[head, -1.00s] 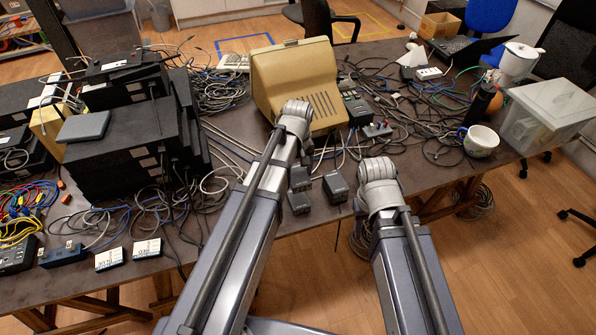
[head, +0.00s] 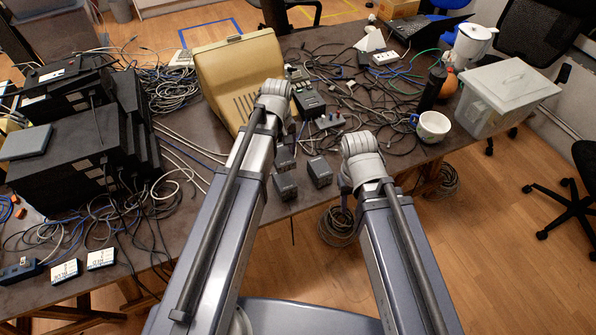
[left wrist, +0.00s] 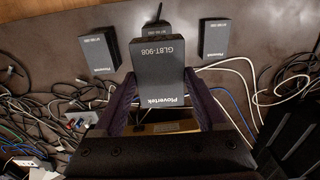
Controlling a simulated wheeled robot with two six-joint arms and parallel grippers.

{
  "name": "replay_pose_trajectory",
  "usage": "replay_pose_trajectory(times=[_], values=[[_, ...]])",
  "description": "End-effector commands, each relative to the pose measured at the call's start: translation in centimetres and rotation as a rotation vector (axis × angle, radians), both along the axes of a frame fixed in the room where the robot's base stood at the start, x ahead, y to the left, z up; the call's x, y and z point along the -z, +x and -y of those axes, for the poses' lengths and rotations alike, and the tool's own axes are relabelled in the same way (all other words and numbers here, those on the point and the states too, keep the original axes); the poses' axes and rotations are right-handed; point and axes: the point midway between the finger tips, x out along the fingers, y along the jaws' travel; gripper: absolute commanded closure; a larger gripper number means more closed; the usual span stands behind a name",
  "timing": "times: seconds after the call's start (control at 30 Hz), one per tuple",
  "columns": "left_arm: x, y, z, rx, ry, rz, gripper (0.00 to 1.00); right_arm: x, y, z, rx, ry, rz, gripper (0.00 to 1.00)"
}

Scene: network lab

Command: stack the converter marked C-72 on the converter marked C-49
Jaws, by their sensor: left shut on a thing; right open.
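My left gripper (left wrist: 160,77) is shut on a small dark box (left wrist: 165,73) with white lettering "GLBT-908" and "Plovertek". In the left wrist view, similar dark boxes stand at the left (left wrist: 98,52) and right (left wrist: 214,38) on the table, with small labels I cannot read. Another dark shape shows partly behind the held box. In the head view, small dark boxes (head: 285,186) and (head: 320,172) lie between my arms. I cannot make out C-72 or C-49. My right gripper (head: 362,160) is open, over the front edge; its jaws are mostly hidden behind the wrist.
A beige monitor (head: 240,80) stands behind the boxes. Loose cables (head: 370,95) cover the table to the right, near a mug (head: 432,126) and a clear bin (head: 505,95). Stacked black equipment (head: 75,160) and two white-labelled blocks (head: 101,259) are at the left.

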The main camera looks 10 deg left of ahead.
Motion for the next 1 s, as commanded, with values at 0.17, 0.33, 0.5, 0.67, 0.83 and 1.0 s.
replay_pose_trajectory(times=[0.17, 0.33, 0.5, 0.67, 0.83, 1.0], values=[[-0.1, 0.0, 0.0, -0.001, 0.0, 0.0, 0.99, -0.1, 0.0, 0.0, 0.0, 0.0, 0.0, 0.5], [1.1, 0.0, 0.0, -0.001, 0.0, 0.0, 0.99, 1.1, 0.0, 0.0, 0.0, 0.0, 0.0, 0.5], [3.6, 0.0, 0.0, -0.001, 0.0, 0.0, 0.99, 3.6, 0.0, 0.0, 0.0, 0.0, 0.0, 0.5], [5.9, 0.0, 0.0, 0.0, 0.0, 0.0, 0.99, 5.9, 0.0, 0.0, 0.0, 0.0, 0.0, 0.5], [6.3, 0.0, 0.0, 0.0, 0.0, 0.0, 0.99, 6.3, 0.0, 0.0, 0.0, 0.0, 0.0, 0.5], [6.8, 0.0, 0.0, 0.0, 0.0, 0.0, 0.99, 6.8, 0.0, 0.0, 0.0, 0.0, 0.0, 0.5]])
